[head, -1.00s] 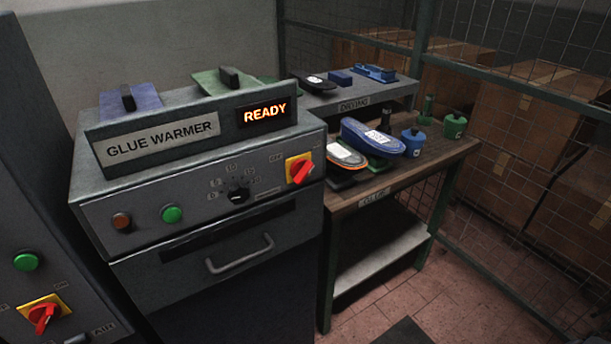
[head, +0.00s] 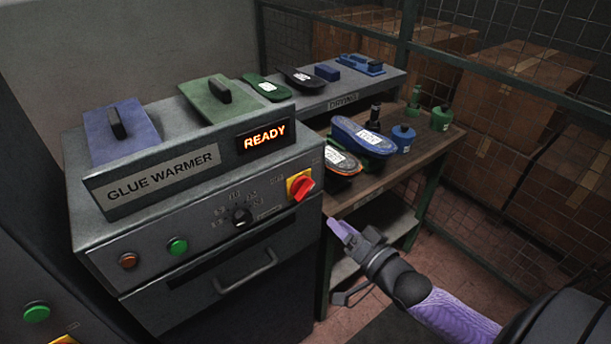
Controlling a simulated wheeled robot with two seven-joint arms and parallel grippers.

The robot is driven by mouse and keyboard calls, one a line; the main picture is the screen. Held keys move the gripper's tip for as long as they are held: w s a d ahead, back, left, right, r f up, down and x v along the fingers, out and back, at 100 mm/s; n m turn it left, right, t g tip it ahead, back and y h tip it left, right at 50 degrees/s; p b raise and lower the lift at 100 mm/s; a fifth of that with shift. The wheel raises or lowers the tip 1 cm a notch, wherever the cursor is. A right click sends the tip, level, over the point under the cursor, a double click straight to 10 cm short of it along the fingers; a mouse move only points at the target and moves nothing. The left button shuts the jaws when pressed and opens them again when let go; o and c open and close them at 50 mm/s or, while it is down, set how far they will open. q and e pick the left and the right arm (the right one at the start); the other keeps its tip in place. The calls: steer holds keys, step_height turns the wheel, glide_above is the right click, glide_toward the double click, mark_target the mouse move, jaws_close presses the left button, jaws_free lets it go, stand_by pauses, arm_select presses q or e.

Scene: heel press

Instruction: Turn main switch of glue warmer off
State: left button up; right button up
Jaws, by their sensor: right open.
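The glue warmer (head: 100,240) is a grey cabinet at the left and middle, with a lit READY display (head: 264,137) on its sign. Its main switch (head: 301,186) is a red rotary handle on a yellow plate at the right end of the front panel. The handle sits at a slant; its small labels are too blurred to read. My right gripper (head: 342,229) is open and empty, in front of the workbench, below and to the right of the switch and apart from it. My left gripper is not in view.
The panel also has a black dial (head: 240,216), a green button (head: 177,246) and a drawer handle (head: 245,271). A workbench (head: 400,182) with shoes and glue pots stands close on the right. Another machine with a green button (head: 36,312) is at lower left.

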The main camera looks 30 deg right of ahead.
mark_target(308, 193)
steer(key=w+b, duration=0.1)
steer(key=w, duration=0.5)
steer(key=w+a+r+b, duration=0.1)
steer(key=w, duration=0.3)
steer(key=shift+b, duration=0.3)
steer(key=shift+c, duration=1)
jaws_close()
